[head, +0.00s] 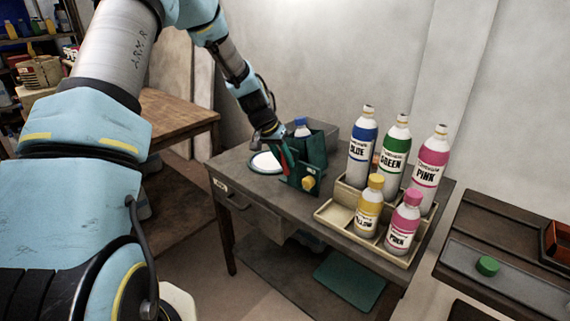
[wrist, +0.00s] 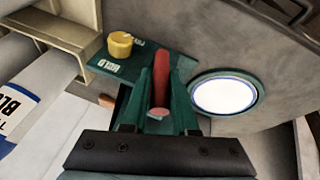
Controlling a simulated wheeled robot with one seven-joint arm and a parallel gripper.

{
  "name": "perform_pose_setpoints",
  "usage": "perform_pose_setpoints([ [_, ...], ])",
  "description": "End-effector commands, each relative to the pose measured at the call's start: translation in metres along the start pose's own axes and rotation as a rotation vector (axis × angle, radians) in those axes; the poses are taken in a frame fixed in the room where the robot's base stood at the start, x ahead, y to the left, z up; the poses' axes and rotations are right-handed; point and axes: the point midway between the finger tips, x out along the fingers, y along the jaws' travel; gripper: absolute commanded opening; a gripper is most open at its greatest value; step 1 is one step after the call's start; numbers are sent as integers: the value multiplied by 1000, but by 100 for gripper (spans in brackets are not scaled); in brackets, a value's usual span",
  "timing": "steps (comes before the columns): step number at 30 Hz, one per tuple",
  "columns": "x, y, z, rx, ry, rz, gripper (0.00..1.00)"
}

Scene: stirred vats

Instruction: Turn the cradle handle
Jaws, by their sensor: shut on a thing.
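The cradle (head: 317,157) is a dark green stand at the back of the desk, with a yellow knob (head: 308,184) on its front. A blue-capped bottle (head: 302,127) is partly visible in it. The red cradle handle (head: 286,157) is on its left side and also shows in the wrist view (wrist: 162,66). My gripper (wrist: 161,80) is shut on the red handle, with one green finger on each side. In the head view my gripper (head: 279,140) comes down from the upper left.
A white round disc with a green rim (head: 265,162) lies left of the cradle. A beige rack (head: 335,214) with several labelled bottles stands to the right. Bare desk (head: 244,186) shows at the front left.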

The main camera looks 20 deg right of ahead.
Motion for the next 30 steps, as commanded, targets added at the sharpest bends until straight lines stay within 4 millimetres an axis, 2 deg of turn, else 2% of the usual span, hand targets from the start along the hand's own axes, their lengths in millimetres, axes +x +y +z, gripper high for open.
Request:
perform_pose_setpoints([
  [1,2,-7,0,-27,-3,37,0],
  [30,9,-12,2,-362,-180,854,0],
])
